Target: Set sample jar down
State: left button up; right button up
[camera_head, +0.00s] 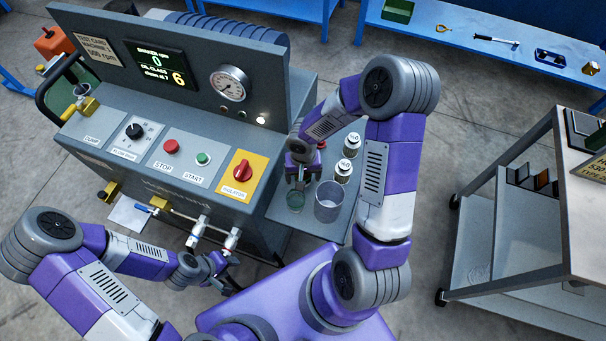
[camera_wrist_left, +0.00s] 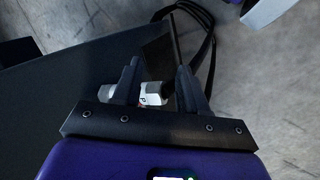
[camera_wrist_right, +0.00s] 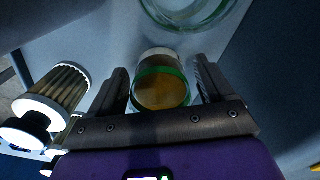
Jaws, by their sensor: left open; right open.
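The sample jar (camera_head: 295,201) is a small clear jar with a green band. It appears to stand on the grey side shelf (camera_head: 290,221) of the machine. In the right wrist view the jar (camera_wrist_right: 160,88) holds amber contents and sits between the fingertips of my right gripper (camera_wrist_right: 163,88). That gripper is open, with a finger on each side of the jar; in the head view it (camera_head: 299,180) partly covers the jar from above. My left gripper (camera_head: 228,272) is open and empty, low in front of the machine; its fingers (camera_wrist_left: 155,85) show in the left wrist view.
A larger clear beaker (camera_head: 329,201) stands right beside the jar. White-capped weights or bottles (camera_head: 343,171) stand behind it, near my right forearm. The machine's control panel (camera_head: 168,152) is to the left. A grey cart (camera_head: 570,190) stands to the right across open floor.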

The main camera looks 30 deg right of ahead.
jog(key=shift+r, duration=0.15)
notch_tip(320, 180, up, 12)
jog(key=p, duration=0.4)
dwell(0.4)
